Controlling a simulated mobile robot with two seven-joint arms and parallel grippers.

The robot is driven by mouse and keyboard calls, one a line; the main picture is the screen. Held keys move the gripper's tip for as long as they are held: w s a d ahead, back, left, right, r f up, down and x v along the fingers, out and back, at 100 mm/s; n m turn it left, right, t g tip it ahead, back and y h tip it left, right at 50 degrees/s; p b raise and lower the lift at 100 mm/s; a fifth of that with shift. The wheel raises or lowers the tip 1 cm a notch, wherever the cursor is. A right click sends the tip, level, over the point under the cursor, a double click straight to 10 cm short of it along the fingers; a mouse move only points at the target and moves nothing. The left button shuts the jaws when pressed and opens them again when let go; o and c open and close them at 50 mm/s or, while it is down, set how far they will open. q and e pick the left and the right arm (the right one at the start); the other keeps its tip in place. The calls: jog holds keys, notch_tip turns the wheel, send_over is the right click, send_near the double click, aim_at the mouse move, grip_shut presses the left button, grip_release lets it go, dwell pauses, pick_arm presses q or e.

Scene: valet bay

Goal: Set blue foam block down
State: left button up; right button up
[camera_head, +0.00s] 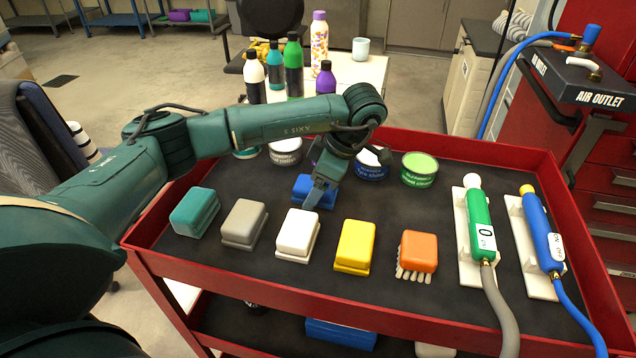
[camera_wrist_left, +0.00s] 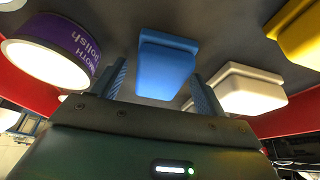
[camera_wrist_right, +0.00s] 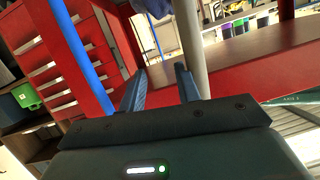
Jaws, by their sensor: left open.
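The blue foam block (camera_head: 300,186) sits on the dark top of the red cart, behind the white block and partly hidden by my left gripper (camera_head: 318,196). In the left wrist view the blue block (camera_wrist_left: 166,66) lies between the two parted fingers of my left gripper (camera_wrist_left: 158,72). Its jaws are open; I cannot tell whether a finger touches the block. My right gripper (camera_wrist_right: 160,82) shows only in the right wrist view, with its fingers apart and nothing between them, beside the red cart.
A teal block (camera_head: 194,211), grey block (camera_head: 244,222), white block (camera_head: 297,232), yellow block (camera_head: 355,245) and orange brush (camera_head: 419,251) form a front row. Tins, including a green-topped one (camera_head: 419,168), stand behind. Green (camera_head: 480,225) and blue (camera_head: 540,232) air tools with hoses lie right.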

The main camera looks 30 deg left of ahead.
pick_arm(q)
jog(key=p+v, duration=0.2)
jog(key=v, duration=1)
pick_arm(e)
jog(key=shift+w+a+f+g, duration=0.25)
jog(key=shift+a+f+g, duration=0.2)
jog(key=shift+a+g, duration=0.05)
